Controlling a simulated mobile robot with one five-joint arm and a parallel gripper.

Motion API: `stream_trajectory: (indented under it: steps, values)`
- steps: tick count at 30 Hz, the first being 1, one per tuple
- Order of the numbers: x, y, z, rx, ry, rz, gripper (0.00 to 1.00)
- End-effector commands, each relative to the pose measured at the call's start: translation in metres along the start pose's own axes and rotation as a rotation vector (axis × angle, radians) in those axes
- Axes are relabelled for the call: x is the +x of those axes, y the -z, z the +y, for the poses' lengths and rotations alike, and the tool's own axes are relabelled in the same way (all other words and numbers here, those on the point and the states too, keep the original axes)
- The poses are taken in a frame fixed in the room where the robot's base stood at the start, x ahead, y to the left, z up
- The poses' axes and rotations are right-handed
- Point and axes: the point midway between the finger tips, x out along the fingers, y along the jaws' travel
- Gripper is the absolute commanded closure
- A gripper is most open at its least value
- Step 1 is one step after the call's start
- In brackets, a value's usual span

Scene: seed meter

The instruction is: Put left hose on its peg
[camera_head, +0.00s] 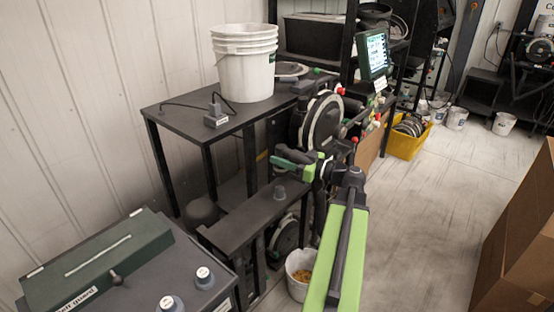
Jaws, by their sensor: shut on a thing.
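My gripper (290,164), with green fingers, reaches left from the end of my arm in front of the seed meter's round disc housing (318,120). It is shut on a dark piece at its fingers, too small and dark to make out clearly as the left hose. My arm and wrist hide part of the machine behind.
White stacked buckets (246,75) and a small grey box with a cable (215,117) stand on the dark table (180,117). A bucket (300,270) stands below. A green-lidded machine (95,265) is front left, cardboard (520,235) right. Floor between is clear.

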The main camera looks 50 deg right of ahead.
Motion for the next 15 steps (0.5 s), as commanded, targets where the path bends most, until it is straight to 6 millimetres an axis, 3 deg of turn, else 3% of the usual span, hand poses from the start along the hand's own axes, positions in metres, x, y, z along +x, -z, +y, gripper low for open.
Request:
stream_trajectory:
  steps: [15]
  values:
    - [0.012,-0.038,-0.010,0.000,0.021,0.001,1.00]
